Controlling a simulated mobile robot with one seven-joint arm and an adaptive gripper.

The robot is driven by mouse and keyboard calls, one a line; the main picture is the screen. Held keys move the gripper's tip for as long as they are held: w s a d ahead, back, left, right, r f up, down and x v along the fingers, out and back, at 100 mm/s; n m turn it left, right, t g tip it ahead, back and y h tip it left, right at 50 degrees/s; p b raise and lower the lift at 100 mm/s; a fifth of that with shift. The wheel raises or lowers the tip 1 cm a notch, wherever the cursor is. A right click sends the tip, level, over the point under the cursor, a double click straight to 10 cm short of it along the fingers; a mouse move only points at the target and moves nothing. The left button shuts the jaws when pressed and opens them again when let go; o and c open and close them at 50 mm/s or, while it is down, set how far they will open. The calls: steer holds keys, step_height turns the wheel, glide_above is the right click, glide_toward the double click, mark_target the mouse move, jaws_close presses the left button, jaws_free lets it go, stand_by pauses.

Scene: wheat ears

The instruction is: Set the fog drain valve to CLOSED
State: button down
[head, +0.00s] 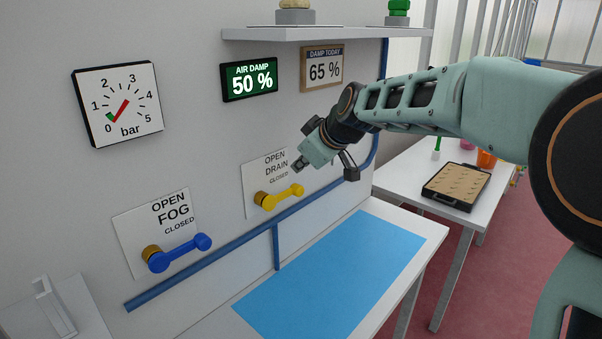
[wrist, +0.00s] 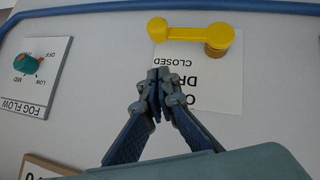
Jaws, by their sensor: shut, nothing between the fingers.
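The drain valve has a yellow lever (head: 284,195) on a brass hub, on a white wall plate (head: 253,170) marked OPEN, DRAIN and CLOSED. The lever points right and slightly up, beside the word CLOSED. In the upside-down wrist view, the lever (wrist: 190,33) runs from its hub at right to its round knob at left, nearly level, past CLOSED. My gripper (head: 298,168) is above the lever's knob end in the head view. In the wrist view, my gripper (wrist: 155,76) is shut and empty, its tips over the plate, apart from the lever in the picture.
A blue fog valve lever (head: 180,252) is at lower left, pointing right. A blue pipe (head: 205,261) runs along the wall below both valves. A fog flow dial (wrist: 27,63) shows in the wrist view. A shelf (head: 320,34) and two displays are above. The blue mat (head: 335,275) is clear.

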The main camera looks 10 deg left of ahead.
steer(key=b+v, duration=0.1)
steer(key=v, duration=0.7)
steer(key=shift+d, duration=0.25)
steer(key=shift+w, duration=0.1)
steer(key=s+d+f+m+h+b, duration=0.2)
steer(key=d+f+m+b, duration=0.4)
steer(key=f, duration=0.5)
steer(key=s+d+f+m+h+b, duration=0.1)
steer(key=s+d+f+m+b, duration=0.2)
steer(key=d+f, duration=0.6)
steer(key=s+d+r+m+h+p, duration=0.1)
steer(key=s+d+r+p, duration=0.2)
steer(key=s, duration=0.5)
steer(key=s+d+r+m+g+h+p, duration=0.1)
steer(key=s+d+r+m+p, duration=0.1)
steer(key=s+r+p, duration=0.3)
steer(key=s+d+r+m+h+p, duration=0.1)
steer(key=s+d+r+p, duration=0.3)
steer(key=s+p, duration=0.3)
steer(key=shift+s+r+m+g+p, duration=0.2)
steer(key=shift+s+m+g+p, duration=0.15)
steer(key=shift+s, duration=1.75)
